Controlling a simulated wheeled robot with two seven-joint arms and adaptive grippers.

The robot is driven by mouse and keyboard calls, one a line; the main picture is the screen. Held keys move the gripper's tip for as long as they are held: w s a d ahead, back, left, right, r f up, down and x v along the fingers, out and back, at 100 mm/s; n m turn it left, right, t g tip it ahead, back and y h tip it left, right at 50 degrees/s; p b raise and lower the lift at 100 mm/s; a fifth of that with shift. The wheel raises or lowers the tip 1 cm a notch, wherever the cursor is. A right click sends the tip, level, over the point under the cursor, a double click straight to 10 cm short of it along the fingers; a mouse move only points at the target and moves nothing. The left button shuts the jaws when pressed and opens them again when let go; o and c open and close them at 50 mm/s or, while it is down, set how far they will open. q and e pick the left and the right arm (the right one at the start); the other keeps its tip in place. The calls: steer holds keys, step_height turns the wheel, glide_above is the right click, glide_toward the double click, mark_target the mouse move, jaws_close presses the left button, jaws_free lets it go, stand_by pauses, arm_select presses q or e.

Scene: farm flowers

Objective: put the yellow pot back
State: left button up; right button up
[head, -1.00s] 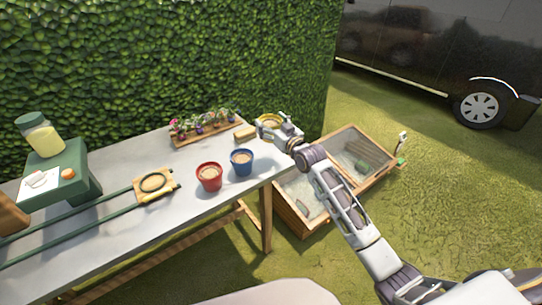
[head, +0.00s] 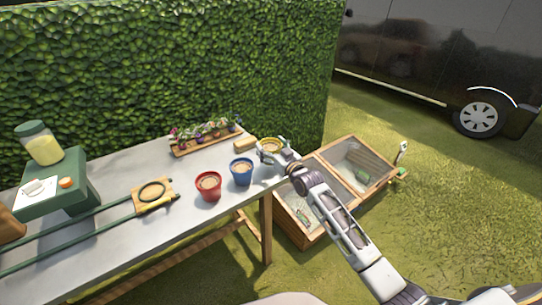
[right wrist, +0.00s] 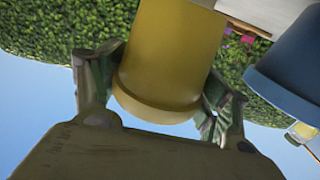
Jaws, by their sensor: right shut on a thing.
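The yellow pot (head: 270,146), filled with brown soil, is near the right end of the grey table (head: 110,237), just right of the blue pot (head: 241,174). I cannot tell whether its base touches the table. My right gripper (head: 272,154) is shut on the yellow pot. In the right wrist view the yellow pot (right wrist: 172,50) is between the two fingers (right wrist: 160,92), with the blue pot (right wrist: 292,62) to its right. The red pot (head: 208,187) stands left of the blue one. My left gripper is not in view.
A flower tray (head: 206,142) and a small wooden block (head: 245,144) are at the table's back edge. A green machine (head: 55,190) and rails with a wooden carriage (head: 153,193) are on the left. A glass-topped wooden cold frame (head: 318,205) stands right of the table.

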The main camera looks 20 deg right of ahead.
steer(key=shift+f, duration=0.45)
steer(key=shift+f+b, duration=0.3)
steer(key=shift+f, duration=1.1)
steer(key=o, duration=1.2)
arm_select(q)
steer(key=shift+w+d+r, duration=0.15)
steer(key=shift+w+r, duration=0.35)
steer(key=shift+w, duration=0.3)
arm_select(e)
steer(key=shift+s, duration=0.1)
